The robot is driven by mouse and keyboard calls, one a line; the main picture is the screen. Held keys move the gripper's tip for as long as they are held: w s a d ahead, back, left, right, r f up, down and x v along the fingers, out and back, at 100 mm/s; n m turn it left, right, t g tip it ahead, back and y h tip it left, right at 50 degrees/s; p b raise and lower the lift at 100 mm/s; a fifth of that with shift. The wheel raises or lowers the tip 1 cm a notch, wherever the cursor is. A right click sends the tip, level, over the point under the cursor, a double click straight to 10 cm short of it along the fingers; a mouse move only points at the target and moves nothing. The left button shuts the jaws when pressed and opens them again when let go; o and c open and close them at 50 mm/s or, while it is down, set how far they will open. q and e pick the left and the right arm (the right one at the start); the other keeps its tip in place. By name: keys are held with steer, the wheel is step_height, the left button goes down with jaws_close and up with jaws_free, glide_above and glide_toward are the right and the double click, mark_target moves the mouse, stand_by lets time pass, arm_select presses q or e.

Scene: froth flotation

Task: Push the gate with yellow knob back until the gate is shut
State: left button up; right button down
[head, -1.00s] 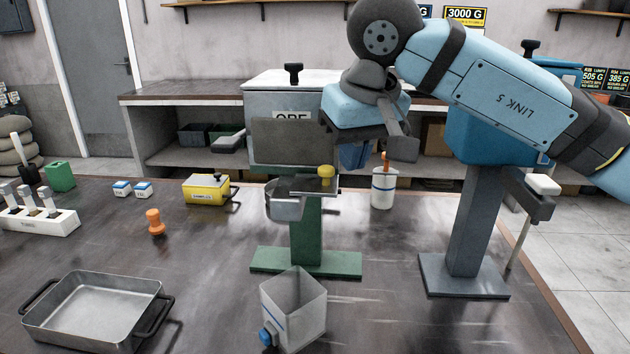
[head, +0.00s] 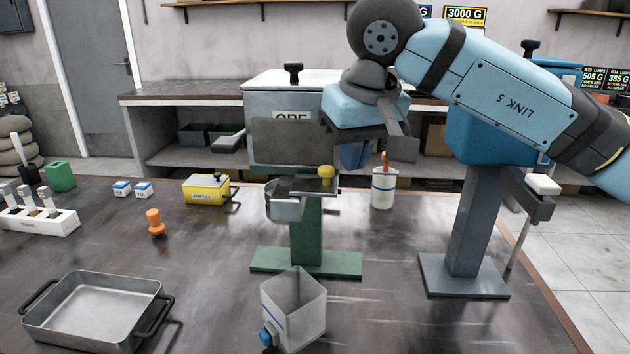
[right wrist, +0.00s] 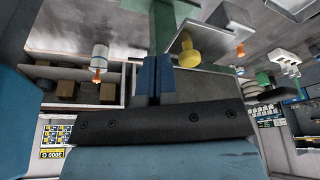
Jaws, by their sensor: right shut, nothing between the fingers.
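The yellow knob (head: 325,172) stands on the flat dark gate (head: 318,188) at the front of the cell on the green stand (head: 306,235). The gate's exact opening is hard to make out. The knob also shows in the right wrist view (right wrist: 188,56). My right gripper (head: 355,157) points down, to the right of and above the knob. Its blue fingers are together and empty. In the right wrist view the fingertips (right wrist: 156,62) are left of the knob, with a visible gap. My left gripper is not in view.
A grey cup (head: 285,205) is at the cell's front left. A clear box (head: 294,308) stands before the green base. A white bottle (head: 383,188) is behind right, and a grey-based blue machine (head: 465,230) further right. A metal pan (head: 95,310) lies front left.

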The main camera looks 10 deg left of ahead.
mark_target(308, 179)
steer(key=shift+a, duration=0.3)
steer(key=shift+a+p, duration=0.45)
steer(key=shift+a, duration=2.05)
steer(key=shift+d+r+p, duration=0.3)
steer(key=shift+r+p, duration=0.25)
steer(key=shift+r, duration=0.45)
steer(key=shift+d+r+p, duration=0.25)
steer(key=shift+r+p, duration=0.35)
steer(key=shift+r, duration=0.35)
steer(key=shift+d+r+p, duration=0.3)
steer(key=shift+r+p, duration=0.25)
steer(key=shift+r, duration=0.45)
steer(key=shift+d+r+p, duration=0.15)
steer(key=shift+r+p, duration=0.15)
steer(key=shift+r, duration=0.3)
